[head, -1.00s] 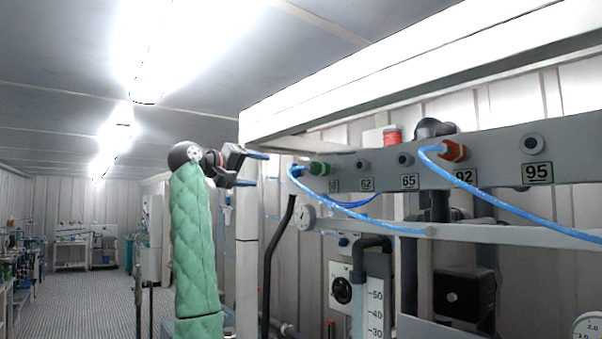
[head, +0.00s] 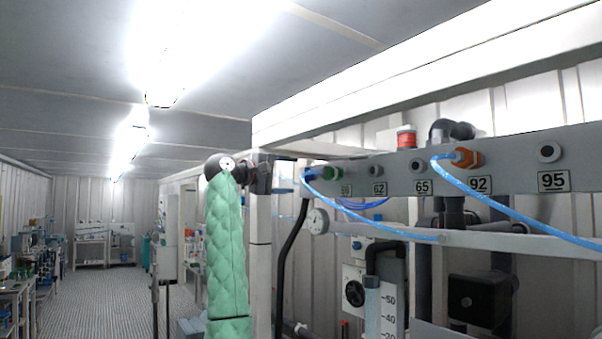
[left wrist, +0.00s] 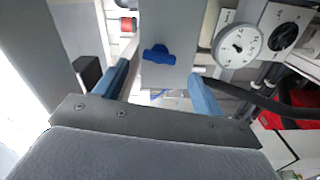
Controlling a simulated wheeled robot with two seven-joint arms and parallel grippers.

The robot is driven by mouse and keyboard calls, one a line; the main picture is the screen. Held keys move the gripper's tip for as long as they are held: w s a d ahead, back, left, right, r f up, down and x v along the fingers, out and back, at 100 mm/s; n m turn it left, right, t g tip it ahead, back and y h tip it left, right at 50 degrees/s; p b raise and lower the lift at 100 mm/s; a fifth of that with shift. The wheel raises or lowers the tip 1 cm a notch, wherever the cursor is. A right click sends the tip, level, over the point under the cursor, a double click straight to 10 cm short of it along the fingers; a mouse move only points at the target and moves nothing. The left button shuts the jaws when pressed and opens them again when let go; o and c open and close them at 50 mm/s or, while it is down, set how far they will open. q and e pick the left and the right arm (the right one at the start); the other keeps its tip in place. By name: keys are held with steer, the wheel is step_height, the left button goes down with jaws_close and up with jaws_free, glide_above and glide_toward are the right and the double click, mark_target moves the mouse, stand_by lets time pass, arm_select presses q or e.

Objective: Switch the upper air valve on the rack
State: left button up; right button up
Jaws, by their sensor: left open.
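The upper air valve shows in the left wrist view as a blue handle (left wrist: 158,54) on a grey panel face, just beyond the fingers. In the head view I cannot clearly tell it from the blue hose end at the left end of the grey rail (head: 400,178). My left gripper (head: 289,178) is at that left rail end, its two fingers pointing right. In the left wrist view the open blue fingers (left wrist: 160,84) stand on either side of the handle's line, nothing held. Contact with the handle is not visible. My right gripper is in neither view.
A round gauge (head: 318,221) sits just below the rail end; it shows close to the right finger in the left wrist view (left wrist: 237,45). Blue hoses (head: 370,222) and a black hose (head: 288,262) hang near. An upright post (head: 260,240) stands beside my arm.

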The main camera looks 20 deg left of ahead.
mark_target(305, 176)
arm_select(q)
steer(key=p+x, duration=0.2)
steer(key=x, duration=0.1)
steer(key=shift+w+d+r, duration=0.15)
steer(key=shift+w, duration=0.1)
steer(key=shift+w+d+p, duration=0.35)
steer(key=shift+w+d, duration=0.1)
steer(key=shift+w, duration=0.15)
steer(key=c, duration=1)
